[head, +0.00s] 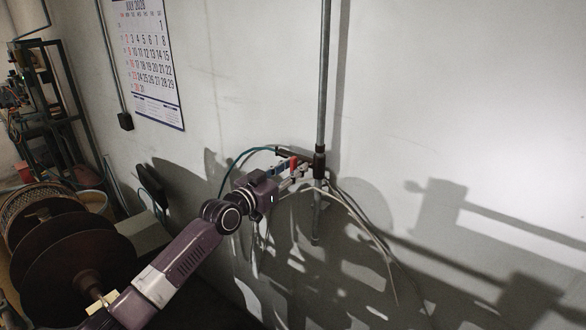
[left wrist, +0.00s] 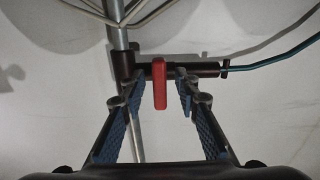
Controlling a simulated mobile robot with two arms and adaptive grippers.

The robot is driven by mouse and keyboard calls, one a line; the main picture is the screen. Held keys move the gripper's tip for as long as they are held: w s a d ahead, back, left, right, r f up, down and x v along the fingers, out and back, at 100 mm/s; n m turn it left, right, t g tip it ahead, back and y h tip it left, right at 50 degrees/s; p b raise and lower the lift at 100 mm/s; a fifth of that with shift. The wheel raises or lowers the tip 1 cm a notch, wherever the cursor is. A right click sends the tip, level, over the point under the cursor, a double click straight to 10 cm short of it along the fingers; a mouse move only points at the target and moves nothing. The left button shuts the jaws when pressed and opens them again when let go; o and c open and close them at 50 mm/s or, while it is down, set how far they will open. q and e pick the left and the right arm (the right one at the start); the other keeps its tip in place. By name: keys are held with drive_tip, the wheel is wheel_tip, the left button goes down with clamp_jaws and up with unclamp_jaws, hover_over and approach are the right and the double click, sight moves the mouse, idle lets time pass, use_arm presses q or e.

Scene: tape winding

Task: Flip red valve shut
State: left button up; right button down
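The red valve handle (left wrist: 160,85) sits on a short dark pipe piece that branches off a vertical grey pipe on the wall. In the left wrist view it hangs between the two blue-padded fingers of my left gripper (left wrist: 160,100), with a gap on both sides. In the head view the red handle (head: 293,163) shows just beyond my left gripper (head: 285,175), partly hidden by it. The left gripper is open. My right gripper is not in view.
The vertical pipe (head: 324,90) runs up the wall. A teal hose (head: 240,157) and several pale hoses (head: 370,228) spread from the valve. A calendar (head: 147,58) hangs at left. Large brown reels (head: 75,245) stand at lower left. The wall at right is bare.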

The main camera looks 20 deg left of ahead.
use_arm(q)
drive_tip(key=shift+s, duration=0.15)
drive_tip(key=v, duration=1.2)
idle(0.3)
